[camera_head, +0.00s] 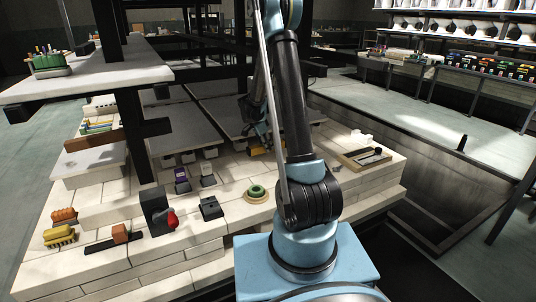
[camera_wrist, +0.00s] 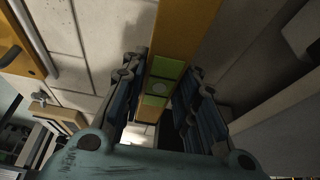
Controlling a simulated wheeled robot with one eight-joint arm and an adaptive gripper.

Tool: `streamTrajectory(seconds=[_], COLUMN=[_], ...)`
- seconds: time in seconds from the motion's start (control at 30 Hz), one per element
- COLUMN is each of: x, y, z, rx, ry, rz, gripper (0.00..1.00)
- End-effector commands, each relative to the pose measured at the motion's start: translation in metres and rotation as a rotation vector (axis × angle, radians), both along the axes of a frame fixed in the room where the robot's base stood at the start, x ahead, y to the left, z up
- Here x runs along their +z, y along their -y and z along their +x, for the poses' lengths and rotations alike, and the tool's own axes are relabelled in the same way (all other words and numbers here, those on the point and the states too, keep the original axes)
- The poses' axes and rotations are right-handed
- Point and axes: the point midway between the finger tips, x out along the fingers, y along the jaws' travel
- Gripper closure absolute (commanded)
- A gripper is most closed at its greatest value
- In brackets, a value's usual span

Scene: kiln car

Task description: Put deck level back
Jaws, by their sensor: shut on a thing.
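The deck level, as I take it, is a long yellow-orange bar (camera_wrist: 186,28) with green windows and a round vial, running between my fingers in the wrist view. My gripper (camera_wrist: 161,80) is shut on it, with one linked finger on each side of the green part. In the head view, my gripper (camera_head: 262,132) is behind my arm, by the grey slabs, and a small yellow piece of the bar (camera_head: 256,151) shows below it. Most of the bar is hidden there. I cannot tell whether it touches the surface below.
A wooden tray (camera_head: 366,158) lies on the brick deck to the right. A green ring on a disc (camera_head: 257,192), a grey block with a red knob (camera_head: 158,212) and a yellow brush (camera_head: 60,236) stand in front. A dark post (camera_head: 133,130) rises at left.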

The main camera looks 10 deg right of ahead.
Motion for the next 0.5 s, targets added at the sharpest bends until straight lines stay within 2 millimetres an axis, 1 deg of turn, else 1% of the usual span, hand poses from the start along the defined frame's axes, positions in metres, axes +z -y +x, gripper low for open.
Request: streamTrajectory(seconds=[0.13,0.3,0.4,0.5], x=[-0.013,-0.034,-0.039,-0.039], y=[0.000,0.000,0.001,0.001], z=[0.000,0.000,0.000,0.000], rx=[0.000,-0.001,-0.001,-0.001], ry=[0.000,0.000,0.000,0.000], rz=[0.000,0.000,0.000,0.000], gripper=[1.00,1.00,1.00,1.00])
